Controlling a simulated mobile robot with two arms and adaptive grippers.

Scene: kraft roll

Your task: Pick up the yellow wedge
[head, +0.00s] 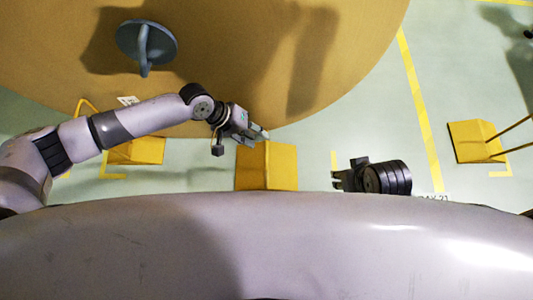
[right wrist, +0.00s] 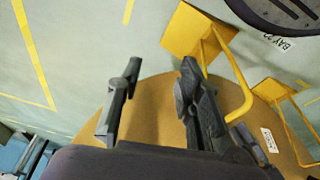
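A yellow wedge (head: 266,168) sits on the floor by the brown roll's near edge in the head view, its lower part cut off by my own body. Other yellow wedges stand at the left (head: 137,151), partly behind my left arm, and at the right (head: 472,141). My left gripper (head: 259,137) is just above the middle wedge's upper left corner in the picture, fingers apart and empty; contact cannot be told. My right gripper (head: 337,180) is to the right of that wedge, apart from it. In the right wrist view its fingers (right wrist: 160,68) are spread and empty. A yellow wedge (right wrist: 188,30) with a tube handle shows beyond them.
The large brown roll (head: 210,60) fills the upper left of the head view, with a grey round piece with an upright fin (head: 146,43) on it. Yellow lines (head: 420,110) mark the pale green floor.

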